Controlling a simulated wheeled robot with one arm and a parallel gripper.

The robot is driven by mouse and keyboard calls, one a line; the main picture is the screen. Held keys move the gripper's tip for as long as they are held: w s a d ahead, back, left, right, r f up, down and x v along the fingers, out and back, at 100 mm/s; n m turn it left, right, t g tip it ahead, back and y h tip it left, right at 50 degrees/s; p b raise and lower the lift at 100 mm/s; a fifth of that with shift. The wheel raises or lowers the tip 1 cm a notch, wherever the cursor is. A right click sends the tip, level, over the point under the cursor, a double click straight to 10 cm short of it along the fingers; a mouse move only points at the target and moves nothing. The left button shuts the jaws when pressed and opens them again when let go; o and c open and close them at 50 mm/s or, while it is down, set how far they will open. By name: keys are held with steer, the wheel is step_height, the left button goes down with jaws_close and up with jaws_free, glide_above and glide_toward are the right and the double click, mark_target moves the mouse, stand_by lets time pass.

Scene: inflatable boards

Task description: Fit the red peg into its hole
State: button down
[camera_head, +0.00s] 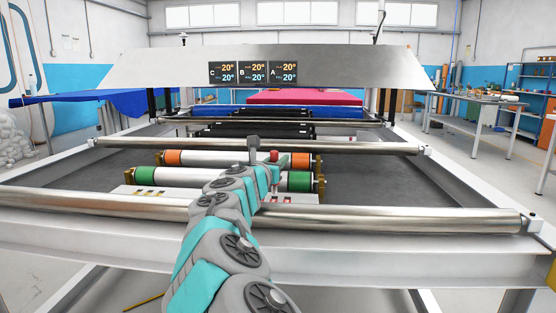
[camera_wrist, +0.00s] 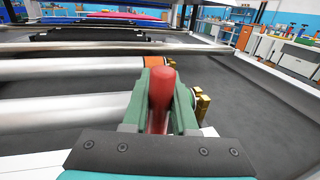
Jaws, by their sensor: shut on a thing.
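The red peg (camera_wrist: 160,92) stands roughly upright between the green-grey fingers of my gripper (camera_wrist: 163,108) in the wrist view. The fingers are shut on its sides, and its rounded top shows above them. In the head view my gripper (camera_head: 268,163) is over the rollers near the middle, with a small red tip of the peg (camera_head: 274,156) at it. The peg's lower end is hidden by the fingers and wrist plate. I cannot make out its hole in either view.
Brass brackets (camera_wrist: 202,106) stand just right of the gripper. Steel bars (camera_head: 350,216) cross the frame. The dark bed at right (camera_head: 390,180) is clear.

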steer(key=shift+f+b, duration=0.35)
steer(key=shift+f, duration=1)
stand_by(0.5)
steer(key=shift+r, duration=0.1)
steer(key=shift+r+p, duration=1)
steer(key=shift+p, duration=0.2)
steer(key=shift+f, duration=1.15)
stand_by(1.1)
steer(key=c, duration=0.6)
jaws_free()
